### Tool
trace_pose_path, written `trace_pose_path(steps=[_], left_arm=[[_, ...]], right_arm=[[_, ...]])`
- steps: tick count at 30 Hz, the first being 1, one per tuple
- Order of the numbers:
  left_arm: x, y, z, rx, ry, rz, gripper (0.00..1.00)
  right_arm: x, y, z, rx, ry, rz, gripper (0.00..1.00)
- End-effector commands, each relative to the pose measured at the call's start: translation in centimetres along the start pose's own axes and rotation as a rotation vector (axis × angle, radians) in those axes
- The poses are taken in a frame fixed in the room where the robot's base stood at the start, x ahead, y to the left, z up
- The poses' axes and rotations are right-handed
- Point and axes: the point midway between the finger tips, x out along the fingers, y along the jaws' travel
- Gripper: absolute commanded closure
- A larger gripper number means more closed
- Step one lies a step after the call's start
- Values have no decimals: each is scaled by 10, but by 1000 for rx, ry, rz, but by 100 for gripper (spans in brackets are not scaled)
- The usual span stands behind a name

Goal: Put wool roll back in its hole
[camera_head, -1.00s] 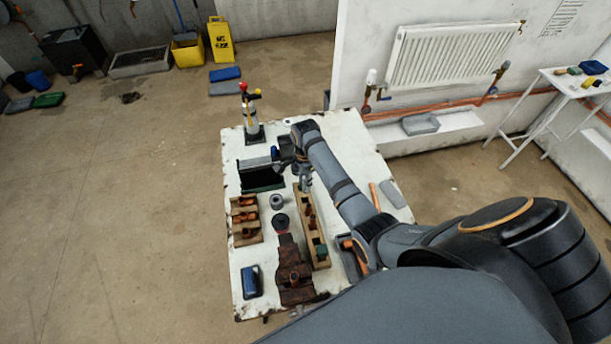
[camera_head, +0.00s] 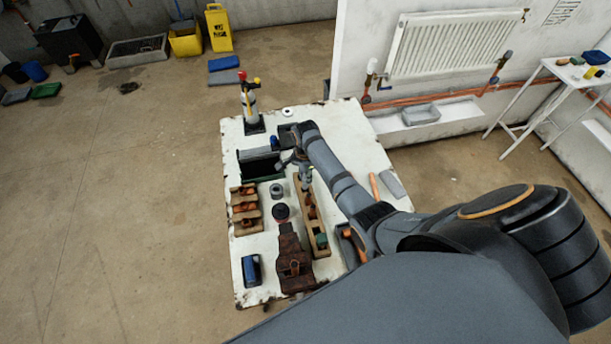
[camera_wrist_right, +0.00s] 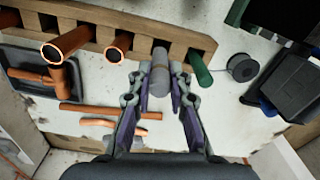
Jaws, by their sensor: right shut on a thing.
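The wool roll (camera_wrist_right: 160,75) is a grey cylinder in the right wrist view. My right gripper (camera_wrist_right: 160,84) is shut on it, with one finger on each side. The roll's far end overlaps the long wooden rack (camera_wrist_right: 110,17); I cannot tell whether it is inside a hole. Copper pipes (camera_wrist_right: 119,46) stand in the rack on the left, and a green roll (camera_wrist_right: 199,68) stands in it on the right. In the head view my right gripper (camera_head: 305,180) is over the far part of the rack (camera_head: 321,250). My left gripper is not in view.
A dark spool (camera_wrist_right: 241,67) lies near the green roll.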

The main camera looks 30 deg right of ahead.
Motion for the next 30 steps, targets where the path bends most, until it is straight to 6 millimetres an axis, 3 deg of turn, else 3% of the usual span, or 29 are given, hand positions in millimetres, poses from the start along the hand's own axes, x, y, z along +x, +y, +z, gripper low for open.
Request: trace_pose_path(steps=[23,30], left_arm=[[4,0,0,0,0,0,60],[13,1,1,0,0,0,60]], right_arm=[[12,-1,0,0,0,0,100],[23,-1,0,0,0,0,100]])
